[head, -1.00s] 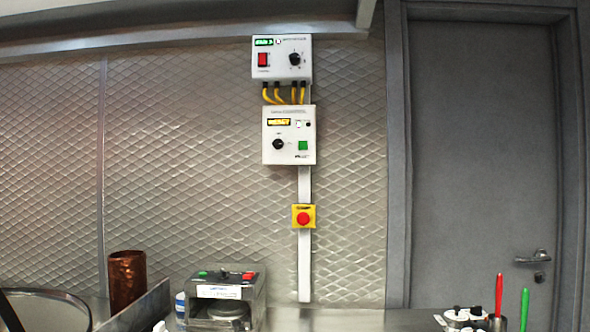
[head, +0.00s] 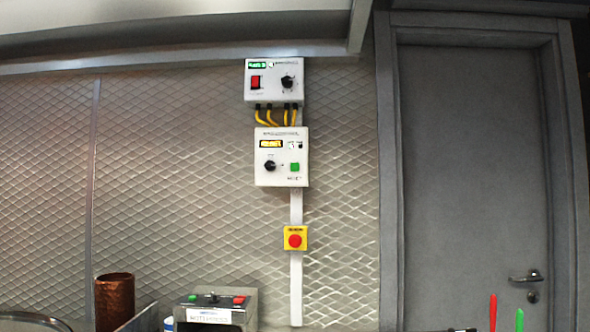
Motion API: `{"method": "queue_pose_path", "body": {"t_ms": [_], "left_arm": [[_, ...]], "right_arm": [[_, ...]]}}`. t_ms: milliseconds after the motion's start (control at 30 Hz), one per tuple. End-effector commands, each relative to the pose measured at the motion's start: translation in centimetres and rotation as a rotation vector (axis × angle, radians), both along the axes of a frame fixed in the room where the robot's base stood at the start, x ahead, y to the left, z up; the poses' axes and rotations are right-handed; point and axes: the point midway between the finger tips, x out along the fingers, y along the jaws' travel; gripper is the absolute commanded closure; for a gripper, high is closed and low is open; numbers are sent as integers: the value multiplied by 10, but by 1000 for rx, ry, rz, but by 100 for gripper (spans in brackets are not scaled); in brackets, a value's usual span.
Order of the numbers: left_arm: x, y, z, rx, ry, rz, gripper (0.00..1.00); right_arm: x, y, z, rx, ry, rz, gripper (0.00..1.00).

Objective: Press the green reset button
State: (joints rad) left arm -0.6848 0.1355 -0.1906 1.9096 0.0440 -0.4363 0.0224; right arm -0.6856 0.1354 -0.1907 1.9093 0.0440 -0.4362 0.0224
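A small square green button (head: 295,167) sits at the lower right of the lower white control box (head: 262,181) on the wall. The box also carries a lit amber display (head: 271,144) and a black knob (head: 270,166). Small print under the green button is too blurred to read surely. Another green button (head: 193,297) is on a metal machine (head: 246,312) at the bottom of the view. Neither of my grippers is in view.
An upper white box (head: 273,90) with a red switch (head: 255,82) hangs above, joined by yellow cables (head: 262,117). A red emergency button (head: 295,241) on a yellow plate is below. A copper cup (head: 115,299) stands lower left. A grey door (head: 470,180) is at right.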

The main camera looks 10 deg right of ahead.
Motion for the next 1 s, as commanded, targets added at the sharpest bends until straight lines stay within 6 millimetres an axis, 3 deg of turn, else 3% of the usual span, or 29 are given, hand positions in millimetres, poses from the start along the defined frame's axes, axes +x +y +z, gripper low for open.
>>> {"method": "queue_pose_path", "body": {"t_ms": [33,133,1000], "left_arm": [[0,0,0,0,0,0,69],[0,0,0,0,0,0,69],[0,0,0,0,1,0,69]], "right_arm": [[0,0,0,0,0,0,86],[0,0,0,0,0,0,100],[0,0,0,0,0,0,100]]}}
